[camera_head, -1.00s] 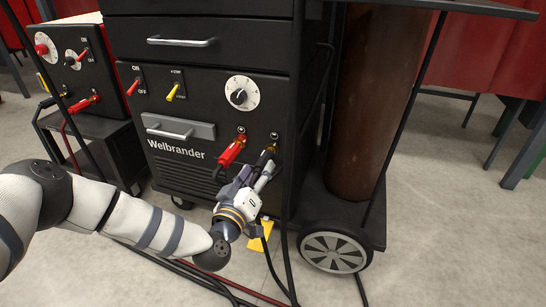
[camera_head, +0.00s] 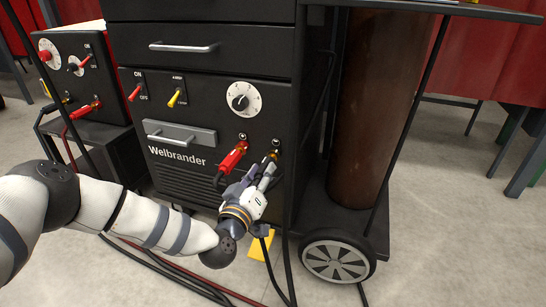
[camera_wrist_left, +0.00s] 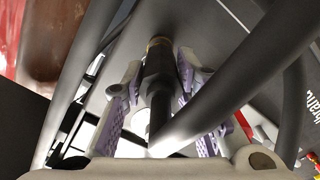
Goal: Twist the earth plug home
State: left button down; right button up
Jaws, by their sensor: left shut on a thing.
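The black earth plug (camera_head: 272,157) is at the right-hand socket on the front of the Welbrander machine (camera_head: 225,95). My left gripper (camera_head: 266,171) is shut on it from below and in front. In the left wrist view the plug (camera_wrist_left: 158,72) lies between the two purple-padded fingers, with its tip at a brass-coloured ring (camera_wrist_left: 159,42). A thick black cable crosses in front of the fingers there. How deep the plug sits is hard to tell. My right gripper is out of view.
A red plug (camera_head: 232,158) sits in the socket just left. Above are a white dial (camera_head: 241,98) and switches. A brown gas cylinder (camera_head: 371,110) and a wheel (camera_head: 336,261) stand right. Cables trail over the floor below.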

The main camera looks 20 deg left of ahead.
pick_arm(q)
jog(key=shift+r+m+p, duration=0.25)
jog(key=shift+m+p, duration=0.3)
jog(key=shift+m, duration=0.15)
jog(key=m+p, duration=0.2)
jog(key=m, duration=0.3)
jog(key=shift+d, duration=0.1)
jog(key=c, duration=1.2)
grip_release()
jog(key=shift+f, duration=0.35)
